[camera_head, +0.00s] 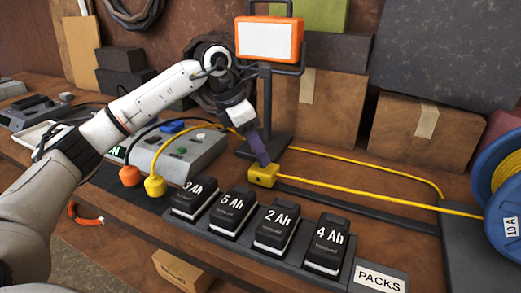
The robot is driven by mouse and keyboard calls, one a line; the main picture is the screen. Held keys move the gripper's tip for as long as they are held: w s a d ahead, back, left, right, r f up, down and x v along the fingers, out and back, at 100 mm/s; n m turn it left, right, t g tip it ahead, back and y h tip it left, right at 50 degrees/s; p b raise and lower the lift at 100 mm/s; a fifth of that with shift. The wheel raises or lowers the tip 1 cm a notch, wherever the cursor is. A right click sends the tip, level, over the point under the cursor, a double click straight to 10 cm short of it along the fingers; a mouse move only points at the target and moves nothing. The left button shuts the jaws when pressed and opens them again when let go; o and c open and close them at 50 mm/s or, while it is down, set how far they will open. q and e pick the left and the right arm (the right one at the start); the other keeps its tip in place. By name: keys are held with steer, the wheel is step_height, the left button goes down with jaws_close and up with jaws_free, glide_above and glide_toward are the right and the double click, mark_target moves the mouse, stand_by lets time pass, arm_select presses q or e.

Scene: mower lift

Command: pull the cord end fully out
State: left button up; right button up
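A blue cord reel (497,195) marked 10 A stands at the right edge, partly cut off. A yellow cord (380,199) runs nearly straight from it leftward to a yellow block-shaped cord end (263,176), behind the row of packs. My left gripper (262,160) reaches down from above, its dark purple fingers meeting the top of the cord end. The fingers are seen edge-on, so their grip on it cannot be made out. My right gripper is out of view.
Black packs marked 3, 5, 2 and 4 Ah (278,228) stand in front of the cord. A grey charger (180,150) with orange and yellow plugs is left. An orange-framed screen (269,39) and cardboard boxes (420,130) stand behind. Another yellow cord (375,165) lies on the bench.

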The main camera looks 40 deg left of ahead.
arm_select(q)
steer(key=o, duration=0.3)
steer(key=shift+a, duration=0.3)
steer(key=shift+d+r, duration=0.1)
steer(key=shift+r, duration=0.05)
steer(key=shift+s+r, duration=0.15)
steer(key=shift+r, duration=0.2)
steer(key=v, duration=0.9)
steer(key=shift+s+r+p, duration=0.1)
steer(key=shift+s+p, duration=0.1)
steer(key=shift+p, duration=0.1)
